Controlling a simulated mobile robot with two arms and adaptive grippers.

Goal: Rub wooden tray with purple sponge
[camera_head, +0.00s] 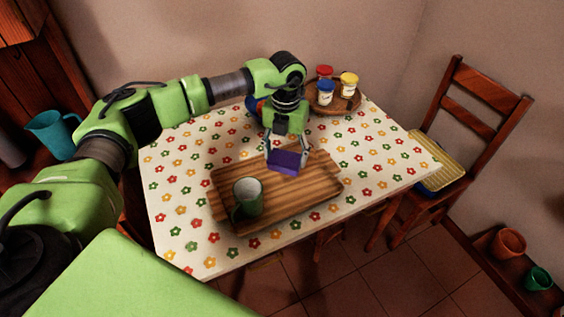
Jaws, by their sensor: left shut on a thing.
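The wooden tray (298,205) lies on a table with a flowered cloth. My left gripper (286,156) points down over the far side of the tray. It is shut on the purple sponge (286,162). The sponge is at the tray's far part; I cannot tell whether it touches the tray surface. A green mug (248,197) stands on the tray's near left part. My right gripper does not show.
A round wooden board (346,103) with red, blue and yellow-lidded jars stands at the table's back. Something blue and red is partly hidden behind my gripper. A chair (478,112) stands at the right. A teal jug (52,134) is at the left.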

